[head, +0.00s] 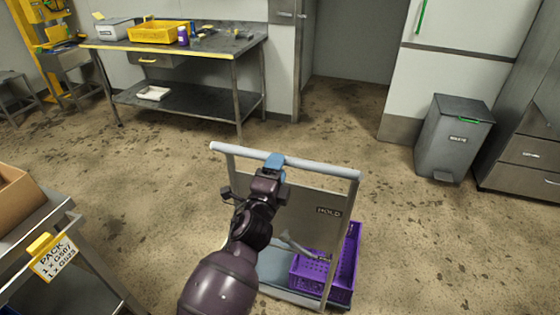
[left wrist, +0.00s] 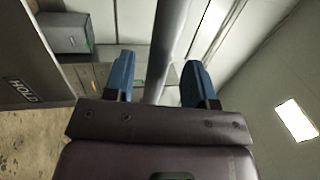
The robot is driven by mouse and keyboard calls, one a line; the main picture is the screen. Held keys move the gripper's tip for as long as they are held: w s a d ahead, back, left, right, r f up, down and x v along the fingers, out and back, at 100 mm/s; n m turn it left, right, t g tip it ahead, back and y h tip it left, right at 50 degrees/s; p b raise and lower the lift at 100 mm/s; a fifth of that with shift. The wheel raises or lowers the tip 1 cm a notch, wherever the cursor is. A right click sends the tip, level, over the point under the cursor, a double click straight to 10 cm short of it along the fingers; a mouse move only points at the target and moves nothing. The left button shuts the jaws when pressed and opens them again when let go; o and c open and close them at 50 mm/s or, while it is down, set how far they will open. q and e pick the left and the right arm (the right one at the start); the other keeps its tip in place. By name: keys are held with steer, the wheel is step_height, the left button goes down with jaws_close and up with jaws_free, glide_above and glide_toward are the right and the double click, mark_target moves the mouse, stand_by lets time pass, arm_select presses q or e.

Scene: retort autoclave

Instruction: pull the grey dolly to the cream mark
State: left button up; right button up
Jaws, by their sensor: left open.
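The grey dolly (head: 318,222) stands on the floor in front of me, with a light grey push bar (head: 325,172) on top and a panel marked HOLD. A purple crate (head: 345,275) sits on its base. My left gripper (head: 274,162) is at the push bar, left of its middle. In the left wrist view the bar (left wrist: 170,35) runs between the two blue fingers of my left gripper (left wrist: 158,78), which are apart with gaps beside the bar. My arm hides part of the dolly. I see no cream mark. My right gripper is not in view.
A steel workbench (head: 225,46) with a yellow tray (head: 157,32) stands at the back left. A grey waste bin (head: 452,140) stands at the right beside drawers (head: 525,152). A cart with a PACK card (head: 55,258) is at the near left. Stained floor between them is clear.

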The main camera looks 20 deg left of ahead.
arm_select(q)
steer(key=s+f, duration=0.1)
steer(key=s, duration=0.6)
steer(key=shift+s+a+f, duration=0.15)
steer(key=shift+s+f, duration=0.1)
steer(key=shift+s, duration=0.05)
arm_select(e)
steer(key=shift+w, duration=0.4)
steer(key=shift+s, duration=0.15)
arm_select(q)
steer(key=s+a+f+n+g, duration=0.4)
steer(key=s+f+n, duration=0.4)
steer(key=s+f, duration=0.2)
steer(key=s+a+f+n+g+y, duration=0.1)
steer(key=s+a+f+n+g, duration=0.4)
steer(key=s+a+f+n, duration=0.2)
steer(key=s+f+n, duration=0.2)
steer(key=s+f, duration=0.2)
steer(key=f, duration=0.2)
steer(key=shift+s, duration=0.3)
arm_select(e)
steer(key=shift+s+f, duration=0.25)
